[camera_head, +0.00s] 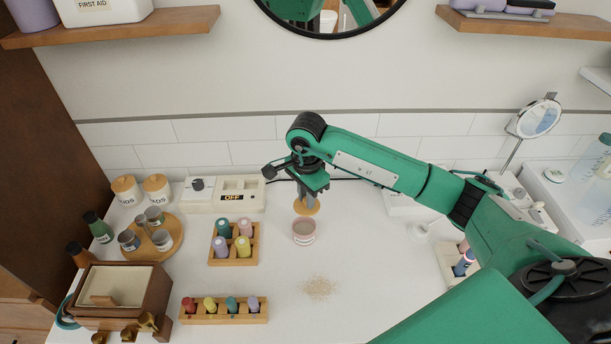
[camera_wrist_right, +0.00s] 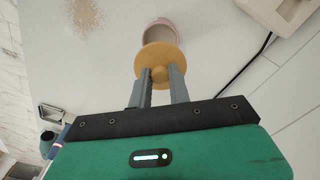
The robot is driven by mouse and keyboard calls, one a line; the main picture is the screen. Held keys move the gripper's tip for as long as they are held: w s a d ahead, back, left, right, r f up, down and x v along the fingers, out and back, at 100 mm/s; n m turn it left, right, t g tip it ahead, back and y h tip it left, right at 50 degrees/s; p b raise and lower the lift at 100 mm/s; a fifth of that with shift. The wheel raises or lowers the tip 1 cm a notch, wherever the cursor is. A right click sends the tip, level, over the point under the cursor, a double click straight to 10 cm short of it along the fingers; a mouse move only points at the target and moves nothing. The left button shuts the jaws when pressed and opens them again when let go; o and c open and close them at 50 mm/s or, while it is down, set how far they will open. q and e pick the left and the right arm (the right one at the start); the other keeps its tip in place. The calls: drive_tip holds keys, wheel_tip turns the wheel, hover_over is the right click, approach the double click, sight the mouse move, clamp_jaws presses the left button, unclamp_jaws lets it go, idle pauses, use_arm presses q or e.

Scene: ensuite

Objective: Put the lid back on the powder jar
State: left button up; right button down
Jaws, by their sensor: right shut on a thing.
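The powder jar (camera_head: 304,232) is a small pink, open-topped jar standing upright on the white counter. It also shows in the right wrist view (camera_wrist_right: 160,27), partly covered by the lid. The lid (camera_head: 308,207) is a round tan disc with a knob. My right gripper (camera_head: 306,196) is shut on the lid's knob and holds it just behind the jar in the head view. In the right wrist view the lid (camera_wrist_right: 160,56) sits between the fingertips, overlapping the jar's near edge. I cannot tell whether lid and jar touch. My left gripper is not in view.
Spilled powder (camera_head: 319,288) lies on the counter in front of the jar. A wooden holder with several bottles (camera_head: 234,252) stands left of the jar, and another wooden rack (camera_head: 224,311) nearer. A white box marked OFF (camera_head: 238,194) stands behind left. The counter around the powder is open.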

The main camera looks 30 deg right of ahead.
sight(304, 200)
drive_tip(key=shift+a+f, duration=0.25)
drive_tip(key=shift+a, duration=0.15)
drive_tip(key=shift+f, duration=0.2)
drive_tip(key=shift+f+b, duration=0.45)
drive_tip(key=shift+f, duration=0.7)
drive_tip(key=shift+f+b, duration=1.35)
drive_tip(key=shift+f, duration=0.55)
drive_tip(key=shift+b, duration=0.6)
drive_tip(key=shift+f+b, duration=0.15)
drive_tip(key=shift+b, duration=0.65)
